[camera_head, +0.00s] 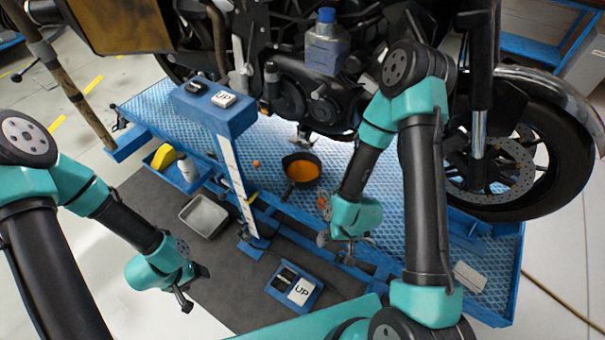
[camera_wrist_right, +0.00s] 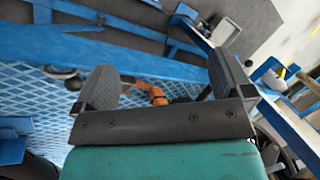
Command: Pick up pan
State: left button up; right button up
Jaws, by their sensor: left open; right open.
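A round dark pan (camera_head: 313,162) with an orange inside and a short dark handle sits on the blue platform under the motorcycle engine. My right gripper (camera_head: 345,250) is open and empty, to the lower right of the pan and apart from it. Its two spread fingers also show in the right wrist view (camera_wrist_right: 165,82). I cannot clearly make out the pan in that view. My left gripper (camera_head: 190,290) is open and empty over the dark mat at lower left, far from the pan.
A blue post stand (camera_head: 215,108) with an UP button rises left of the pan. A grey tray (camera_head: 203,215) lies on the mat (camera_head: 215,275). A blue UP box (camera_head: 295,288) lies in front. A small orange object (camera_head: 323,202) lies near my right gripper; the front wheel (camera_head: 540,165) stands right.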

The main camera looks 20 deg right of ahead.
jog(key=shift+c, duration=0.4)
jog(key=c, duration=0.8)
jog(key=shift+o, duration=0.2)
